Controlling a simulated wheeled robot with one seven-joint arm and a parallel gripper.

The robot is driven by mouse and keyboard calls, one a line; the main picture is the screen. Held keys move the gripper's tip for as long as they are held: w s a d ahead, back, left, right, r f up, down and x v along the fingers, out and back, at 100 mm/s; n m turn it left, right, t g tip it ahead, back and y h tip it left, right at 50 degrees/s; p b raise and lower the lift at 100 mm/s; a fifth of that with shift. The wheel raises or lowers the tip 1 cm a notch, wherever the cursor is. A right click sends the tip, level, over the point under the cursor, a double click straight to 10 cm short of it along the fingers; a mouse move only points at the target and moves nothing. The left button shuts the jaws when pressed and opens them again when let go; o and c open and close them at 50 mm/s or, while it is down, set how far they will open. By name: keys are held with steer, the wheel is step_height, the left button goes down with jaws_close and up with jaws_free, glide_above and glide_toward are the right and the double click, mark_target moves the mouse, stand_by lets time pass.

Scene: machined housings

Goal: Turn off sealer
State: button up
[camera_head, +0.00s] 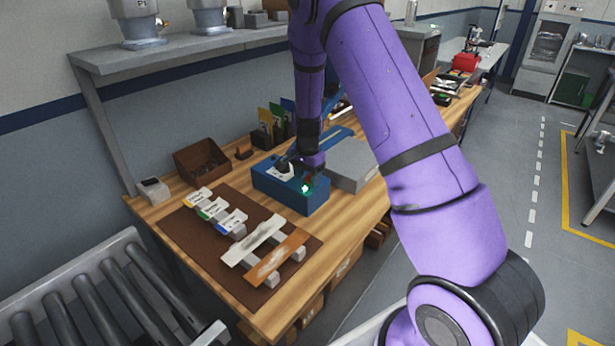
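The sealer is a blue box (278,192) on the wooden bench, with a blue arm (331,137) reaching back behind it. A green light (305,188) glows on its front right. A pale panel with a dark mark shows on its top left. My gripper (298,174) points down at the top of the sealer, close to the light. Its dark fingers are small and partly lost against the sealer, so I cannot tell their opening or whether they touch it. A switch cannot be made out clearly.
A grey box (352,164) stands right beside the sealer. A brown bin (202,159) and upright pouches (270,125) stand behind. A brown mat (190,240) with tags and two strips lies in front. A roller conveyor (95,295) is at lower left, and a shelf (180,48) hangs above.

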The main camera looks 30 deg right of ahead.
steer(key=c, duration=0.8)
steer(key=shift+d+r+g+y, duration=0.15)
steer(key=shift+d+g+y, duration=0.15)
steer(key=shift+y, duration=0.5)
steer(key=shift+c, duration=0.2)
steer(key=shift+w+d+r+g+y, duration=0.1)
steer(key=shift+g+y, duration=0.2)
steer(key=shift+y, duration=0.45)
steer(key=shift+w+d+r+g+y, duration=0.1)
steer(key=shift+g+y, duration=0.2)
steer(key=shift+y, duration=0.45)
steer(key=o, duration=0.9)
steer(key=v, duration=1)
steer(key=shift+w+d+r, duration=0.1)
steer(key=shift+d+r, duration=0.05)
steer(key=shift+r, duration=0.2)
